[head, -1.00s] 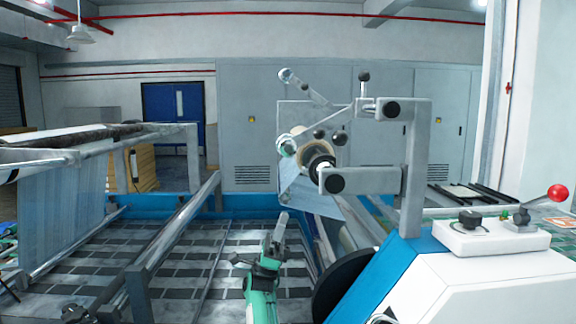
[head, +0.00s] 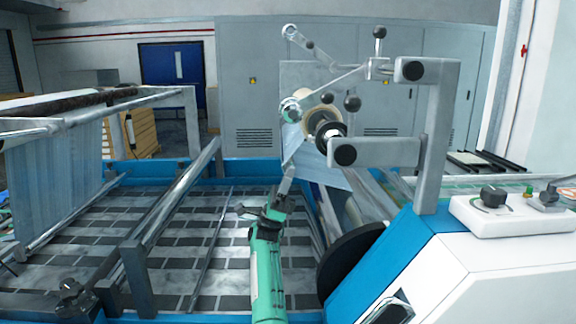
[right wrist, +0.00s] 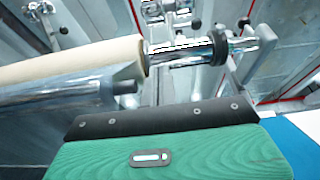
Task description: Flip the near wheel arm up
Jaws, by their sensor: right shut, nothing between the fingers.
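The near wheel arm (head: 340,84) is a thin metal rod from a bracket at the post top. My right gripper (head: 287,179) comes up from below on a green arm. Its fingers are together and empty, below the wheel and apart from it. In the right wrist view, the tan roll (right wrist: 70,66) and its shaft lie beyond my green gripper housing. My left gripper is not in view.
A post (head: 432,140) and a lower bracket (head: 375,152) stand right of the roll. The blue and white housing (head: 480,250) with a control box (head: 510,212) fills the lower right. A slanted rail (head: 180,205) lies left of my arm. Open space lies above the printed bed.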

